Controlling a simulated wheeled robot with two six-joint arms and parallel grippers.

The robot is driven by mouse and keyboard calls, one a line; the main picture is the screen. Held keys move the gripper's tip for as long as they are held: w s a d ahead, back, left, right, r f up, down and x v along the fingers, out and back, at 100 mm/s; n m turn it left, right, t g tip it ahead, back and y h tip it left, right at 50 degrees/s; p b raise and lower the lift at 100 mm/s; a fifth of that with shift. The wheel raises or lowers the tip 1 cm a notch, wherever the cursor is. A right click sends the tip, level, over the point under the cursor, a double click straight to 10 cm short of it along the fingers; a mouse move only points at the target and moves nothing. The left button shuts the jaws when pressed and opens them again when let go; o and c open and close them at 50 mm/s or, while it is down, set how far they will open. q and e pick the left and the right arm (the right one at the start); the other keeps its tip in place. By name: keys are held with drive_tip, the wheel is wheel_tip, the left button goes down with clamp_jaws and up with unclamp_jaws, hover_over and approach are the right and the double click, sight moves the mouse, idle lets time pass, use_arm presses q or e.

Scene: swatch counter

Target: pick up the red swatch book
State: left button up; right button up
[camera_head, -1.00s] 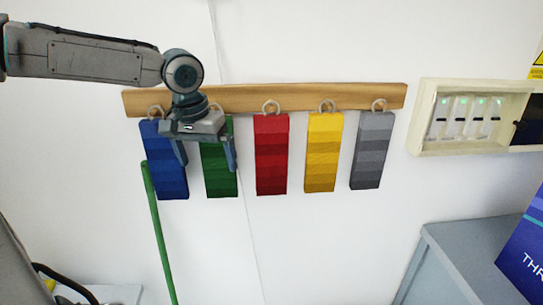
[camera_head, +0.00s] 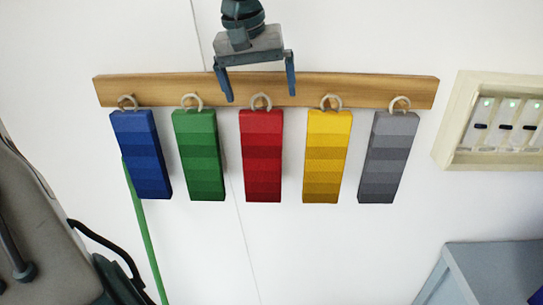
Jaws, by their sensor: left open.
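The red swatch book (camera_head: 262,157) hangs by a pale ring from the wooden rail (camera_head: 365,88) on the wall, in the middle of the row. My left gripper (camera_head: 260,98) is open and empty. Its two fingers point down in front of the rail, one on each side of the red book's ring in the picture. Whether the fingers touch anything, and how far they are from the wall, I cannot tell. My right gripper is not in view.
Blue (camera_head: 141,155) and green (camera_head: 200,155) swatch books hang left of the red one, yellow (camera_head: 328,157) and grey (camera_head: 387,157) right. A white-framed box (camera_head: 451,125) is on the right wall. A grey-blue cabinet (camera_head: 490,270) stands lower right. A green pole (camera_head: 144,240) leans lower left.

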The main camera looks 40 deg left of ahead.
sight(261, 112)
use_arm(q)
drive_tip(key=shift+s+f+p, duration=0.5)
drive_tip(key=shift+s+f, duration=0.35)
drive_tip(key=shift+f, duration=0.2)
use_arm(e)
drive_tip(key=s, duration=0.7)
use_arm(q)
drive_tip(key=shift+w+f+p, duration=0.55)
drive_tip(key=shift+w+f, duration=0.3)
drive_tip(key=shift+f, duration=0.15)
drive_tip(key=x, duration=0.3)
drive_tip(key=shift+w+a+r+p, duration=0.1)
drive_tip(key=shift+w+a+p, duration=0.05)
drive_tip(key=shift+p, duration=0.2)
drive_tip(key=shift+f, duration=0.3)
drive_tip(key=shift+a+f, duration=0.1)
drive_tip(key=shift+s, duration=0.25)
drive_tip(key=c, duration=1)
drive_tip(key=shift+c, duration=1.2)
drive_tip(key=shift+w, duration=0.1)
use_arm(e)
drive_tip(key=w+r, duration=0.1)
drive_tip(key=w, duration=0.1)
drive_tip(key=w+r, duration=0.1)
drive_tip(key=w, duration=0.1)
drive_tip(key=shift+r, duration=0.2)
